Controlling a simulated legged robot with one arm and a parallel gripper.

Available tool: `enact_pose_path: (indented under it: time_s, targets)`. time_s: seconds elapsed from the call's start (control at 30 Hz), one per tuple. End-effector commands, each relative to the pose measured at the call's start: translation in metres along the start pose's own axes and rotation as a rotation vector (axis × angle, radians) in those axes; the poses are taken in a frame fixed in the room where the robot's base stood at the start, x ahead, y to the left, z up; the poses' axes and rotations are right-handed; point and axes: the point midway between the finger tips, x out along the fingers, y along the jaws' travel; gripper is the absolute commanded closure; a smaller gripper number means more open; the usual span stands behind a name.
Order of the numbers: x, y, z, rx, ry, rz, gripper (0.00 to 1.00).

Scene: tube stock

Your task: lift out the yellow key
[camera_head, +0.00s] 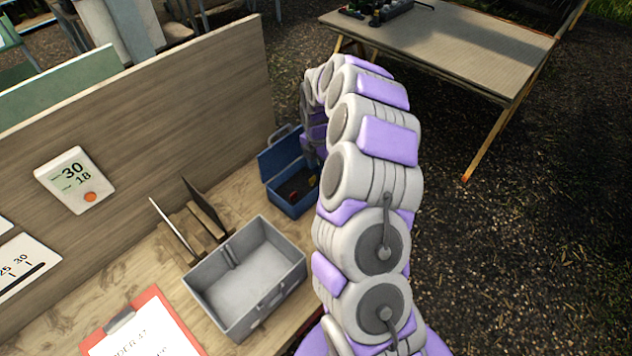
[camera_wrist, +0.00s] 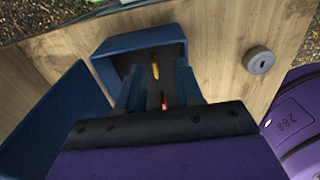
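The yellow key (camera_wrist: 155,68) lies inside the open blue box (camera_wrist: 112,66), near its far wall in the wrist view. My gripper (camera_wrist: 158,76) is over the box, with its two fingers apart and nothing seen between them but the box's inside. The key shows beyond the gap between the fingers; I cannot tell the height left between them. A red item (camera_wrist: 164,102) shows lower in the same gap. In the head view the blue box (camera_head: 291,207) stands at the workbench's far right, and my arm hides the gripper's fingers.
The box's blue lid (camera_wrist: 48,128) stands open. A grey round object (camera_wrist: 258,60) sits on the wood beside the box. In the head view, an open grey metal box (camera_head: 245,275), a wooden rack (camera_head: 195,232) and a red clipboard (camera_head: 150,310) are nearer. A wooden panel (camera_head: 190,110) stands behind.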

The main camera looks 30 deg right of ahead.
Motion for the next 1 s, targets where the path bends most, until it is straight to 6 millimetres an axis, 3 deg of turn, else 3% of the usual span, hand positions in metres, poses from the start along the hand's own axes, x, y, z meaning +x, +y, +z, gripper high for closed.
enact_pose_path:
  time_s: [0.17,0.47,0.7,1.0]
  targets:
    - [0.01,0.003,-0.006,-0.003,-0.003,-0.002,0.64]
    - [0.051,0.005,0.0,-0.002,0.005,0.001,0.64]
    - [0.052,0.006,-0.003,-0.001,0.001,0.002,0.64]
    - [0.052,0.008,-0.006,-0.002,-0.003,0.001,0.91]
